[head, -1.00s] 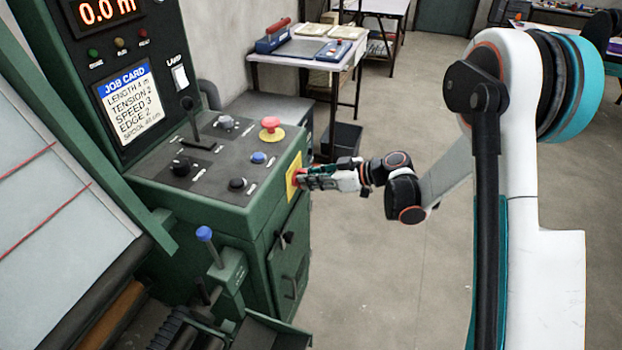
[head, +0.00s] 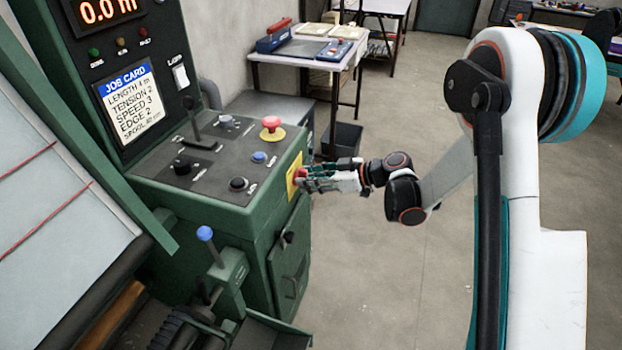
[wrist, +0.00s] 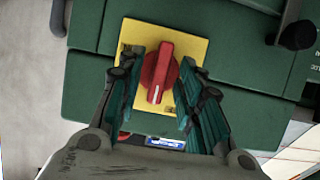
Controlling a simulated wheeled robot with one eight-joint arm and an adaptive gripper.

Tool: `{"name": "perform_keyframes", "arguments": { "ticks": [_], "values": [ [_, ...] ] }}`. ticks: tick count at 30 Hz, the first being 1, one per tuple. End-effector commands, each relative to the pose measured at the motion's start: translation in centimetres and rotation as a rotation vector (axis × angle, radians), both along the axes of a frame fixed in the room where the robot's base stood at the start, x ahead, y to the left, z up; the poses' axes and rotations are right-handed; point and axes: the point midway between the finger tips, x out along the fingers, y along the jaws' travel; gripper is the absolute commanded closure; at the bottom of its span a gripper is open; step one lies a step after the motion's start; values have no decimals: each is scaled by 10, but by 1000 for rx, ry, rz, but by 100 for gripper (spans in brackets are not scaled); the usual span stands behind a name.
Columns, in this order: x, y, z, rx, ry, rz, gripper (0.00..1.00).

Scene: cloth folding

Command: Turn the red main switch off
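The red main switch (wrist: 159,74) is a round rotary knob with a raised grip bar on a yellow plate (wrist: 196,47). In the wrist view its bar stands close to upright, and a white mark shows at its lower end. The switch also shows in the head view (head: 300,174), on the right side of the green machine cabinet, partly hidden by my gripper. My gripper (wrist: 161,66) is open, with one finger on each side of the knob. The fingertips are very close to its rim; I cannot tell if they touch it.
The green cabinet's sloped top (head: 215,160) carries a red mushroom button (head: 271,124), knobs and a lever.

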Motion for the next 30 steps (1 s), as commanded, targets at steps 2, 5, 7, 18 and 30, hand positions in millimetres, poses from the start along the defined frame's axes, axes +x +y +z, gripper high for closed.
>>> {"name": "perform_keyframes", "arguments": {
  "ticks": [2,5,7,18,30],
  "values": [
    [-1,-2,1,0,1,-1,67],
    [-3,-11,5,0,1,-4,67],
    [-6,-20,9,0,1,-4,67],
    [-30,-83,36,0,0,-2,67],
    [-38,-104,46,0,0,1,67]
  ]
}}
